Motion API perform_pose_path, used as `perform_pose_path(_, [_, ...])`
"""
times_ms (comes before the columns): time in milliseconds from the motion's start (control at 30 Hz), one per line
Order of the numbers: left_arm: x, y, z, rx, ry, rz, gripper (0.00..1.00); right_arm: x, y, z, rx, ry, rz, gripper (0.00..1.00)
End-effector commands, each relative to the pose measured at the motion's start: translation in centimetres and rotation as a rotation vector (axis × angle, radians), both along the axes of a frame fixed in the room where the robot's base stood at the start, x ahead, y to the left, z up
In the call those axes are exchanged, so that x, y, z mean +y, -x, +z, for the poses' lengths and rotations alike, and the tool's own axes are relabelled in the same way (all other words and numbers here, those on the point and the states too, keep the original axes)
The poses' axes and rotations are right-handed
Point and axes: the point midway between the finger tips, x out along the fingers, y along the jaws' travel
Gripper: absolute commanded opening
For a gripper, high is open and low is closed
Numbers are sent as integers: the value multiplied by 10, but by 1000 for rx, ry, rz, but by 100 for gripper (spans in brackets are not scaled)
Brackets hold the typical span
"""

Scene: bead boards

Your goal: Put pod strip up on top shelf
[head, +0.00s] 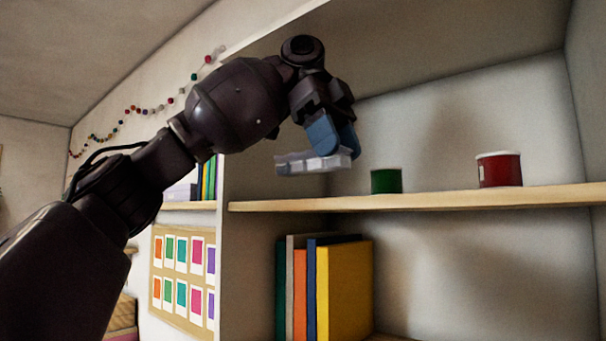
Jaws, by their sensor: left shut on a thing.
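The pod strip (312,163) is a pale, whitish row of small cups, held roughly level. My left gripper (333,148) is shut on the pod strip near its right end, with blue fingers pointing down. The strip hangs in the air a little above the height of the top shelf (420,201), at its left part. I cannot tell how far the strip is from the shelf in depth. My right gripper is not in view.
A dark green tin (386,181) and a red tin (498,169) stand on the top shelf, right of the strip. Books (343,290) stand on the shelf below. The shelf unit's left side panel (233,270) is an upright edge. The shelf between the tins looks clear.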

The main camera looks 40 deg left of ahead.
Motion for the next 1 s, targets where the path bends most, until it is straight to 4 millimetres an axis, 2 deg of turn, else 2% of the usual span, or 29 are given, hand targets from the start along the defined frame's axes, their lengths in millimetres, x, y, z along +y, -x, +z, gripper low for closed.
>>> perform_pose_path(33, [11, -5, 2, 1, 1, 5, 17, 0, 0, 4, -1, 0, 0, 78])
perform_pose_path(300, [61, -31, 2, 1, 2, 5, 17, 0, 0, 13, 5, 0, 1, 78])
perform_pose_path(433, [78, -40, 2, 1, -1, 3, 17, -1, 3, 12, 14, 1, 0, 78])
perform_pose_path(667, [87, -44, -2, 0, -1, -1, 17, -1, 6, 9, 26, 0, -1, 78])
perform_pose_path(1000, [87, -45, -28, 3, 0, -1, 17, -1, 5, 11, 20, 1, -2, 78])
